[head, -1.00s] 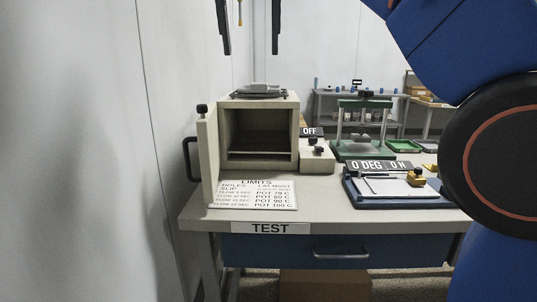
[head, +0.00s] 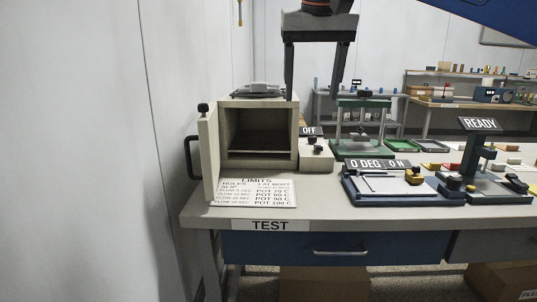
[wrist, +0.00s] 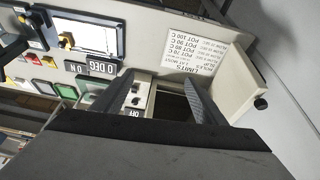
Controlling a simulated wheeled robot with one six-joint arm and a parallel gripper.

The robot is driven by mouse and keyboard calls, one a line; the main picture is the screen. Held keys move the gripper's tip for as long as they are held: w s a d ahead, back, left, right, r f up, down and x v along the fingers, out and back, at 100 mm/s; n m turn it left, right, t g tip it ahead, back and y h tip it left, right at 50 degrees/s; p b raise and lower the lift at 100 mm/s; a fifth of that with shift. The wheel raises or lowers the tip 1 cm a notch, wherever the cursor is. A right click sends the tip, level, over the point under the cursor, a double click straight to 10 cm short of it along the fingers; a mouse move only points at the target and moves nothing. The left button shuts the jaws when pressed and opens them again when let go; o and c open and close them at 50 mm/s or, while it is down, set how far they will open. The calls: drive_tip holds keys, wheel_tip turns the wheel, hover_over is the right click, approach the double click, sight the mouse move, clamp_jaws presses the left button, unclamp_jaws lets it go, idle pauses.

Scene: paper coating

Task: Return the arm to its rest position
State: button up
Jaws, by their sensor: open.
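My gripper (head: 313,70) hangs at the top of the head view with its two dark fingers spread apart and nothing between them. It is above the bench, over the gap between the open beige oven (head: 258,130) and the green press (head: 362,125). My blue arm link (head: 490,22) crosses the upper right corner. In the wrist view my gripper (wrist: 155,92) shows both fingers apart, with the OFF switch box (wrist: 137,98) visible between them.
The bench (head: 330,210) carries a LIMITS card (head: 257,192), a 0 DEG ON device (head: 390,186) and a READY stand (head: 480,160). The oven door (head: 208,155) stands open at the left, near the wall. Air above the bench's right side is mostly clear.

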drive_tip(key=s+d+f, duration=0.4)
drive_tip(key=d+f, duration=0.3)
drive_tip(key=f, duration=0.3)
drive_tip(key=s+d+f, duration=0.4)
drive_tip(key=d+f, duration=0.3)
drive_tip(key=f, duration=0.2)
drive_tip(key=s+d+f, duration=0.3)
drive_tip(key=s+f, duration=0.3)
drive_tip(key=f, duration=0.5)
drive_tip(key=s+d+f, duration=0.3)
drive_tip(key=s+f, duration=0.3)
drive_tip(key=f, duration=0.5)
drive_tip(key=shift+s+f, duration=0.15)
drive_tip(key=shift+f, duration=0.15)
